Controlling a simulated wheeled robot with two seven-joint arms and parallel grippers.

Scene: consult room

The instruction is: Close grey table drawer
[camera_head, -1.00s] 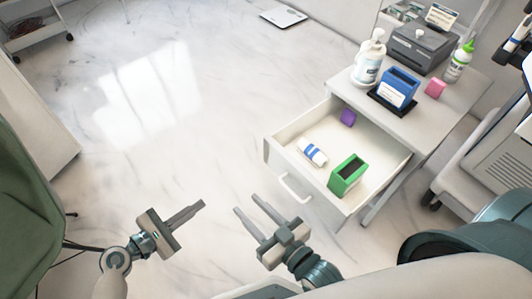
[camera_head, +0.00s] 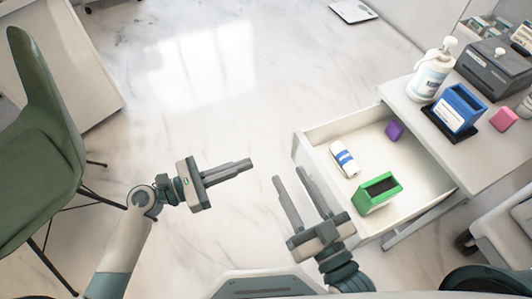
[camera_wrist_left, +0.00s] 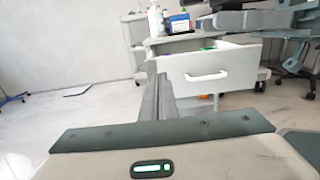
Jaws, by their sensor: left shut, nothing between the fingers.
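The grey table (camera_head: 475,150) stands at the right in the head view. Its drawer (camera_head: 305,165) is pulled out and holds a white and blue bottle (camera_head: 344,160), a green box (camera_head: 377,193) and a purple block (camera_head: 395,130). My left gripper (camera_head: 250,164) is shut and empty, left of the drawer front and apart from it. In the left wrist view, the drawer front with its white handle (camera_wrist_left: 207,76) faces me beyond the shut fingers (camera_wrist_left: 157,92). My right gripper (camera_head: 293,182) is open and empty, close to the drawer's front; the head view does not show whether it touches.
On the table top stand a pump bottle (camera_head: 430,75), a blue box (camera_head: 459,108), a pink block (camera_head: 503,118) and a dark grey machine (camera_head: 495,70). A green chair (camera_head: 45,130) is at the left. The floor between chair and drawer is clear.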

